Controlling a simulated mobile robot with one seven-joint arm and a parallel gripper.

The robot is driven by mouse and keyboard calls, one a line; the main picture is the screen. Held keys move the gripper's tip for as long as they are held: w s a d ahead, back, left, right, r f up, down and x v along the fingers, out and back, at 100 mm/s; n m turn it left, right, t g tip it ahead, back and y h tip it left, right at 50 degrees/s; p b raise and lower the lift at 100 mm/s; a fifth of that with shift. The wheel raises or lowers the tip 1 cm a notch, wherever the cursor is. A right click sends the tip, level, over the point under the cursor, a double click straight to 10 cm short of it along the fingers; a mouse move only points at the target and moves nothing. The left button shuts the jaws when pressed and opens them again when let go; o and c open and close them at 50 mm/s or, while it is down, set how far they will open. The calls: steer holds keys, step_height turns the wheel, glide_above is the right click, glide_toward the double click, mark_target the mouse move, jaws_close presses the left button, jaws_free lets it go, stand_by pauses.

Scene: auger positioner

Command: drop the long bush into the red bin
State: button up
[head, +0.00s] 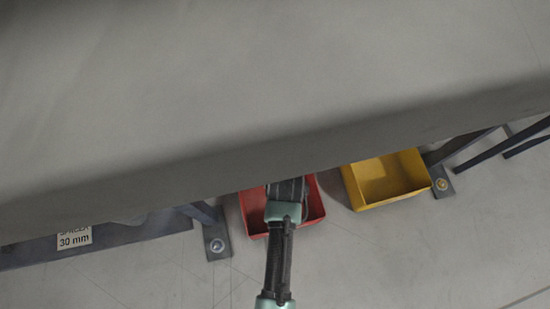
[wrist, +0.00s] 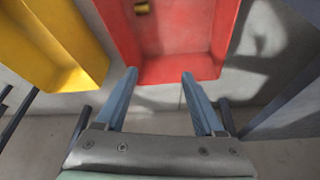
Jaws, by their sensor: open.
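The red bin (head: 314,205) stands on the floor below the grey surface's edge in the head view, partly covered by my arm. In the wrist view the red bin (wrist: 175,69) lies just beyond my fingertips. A small brass-coloured cylindrical piece (wrist: 141,7) lies inside it at the top of the picture, cut off by the frame's edge; it looks like the long bush, but its full length is hidden. My gripper (wrist: 159,76) is open with nothing between its two fingers, at the near wall of the bin. In the head view its fingers are hidden.
A yellow bin (head: 386,180) stands to the right of the red one in the head view and at left in the wrist view. A large grey surface (head: 260,90) overhangs both. Dark bolted feet (head: 217,246) and a label reading 30 mm (head: 74,239) flank them.

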steer(key=p+v, duration=0.3)
steer(key=v, duration=0.4)
steer(key=shift+p, duration=0.4)
steer(key=shift+r, duration=0.1)
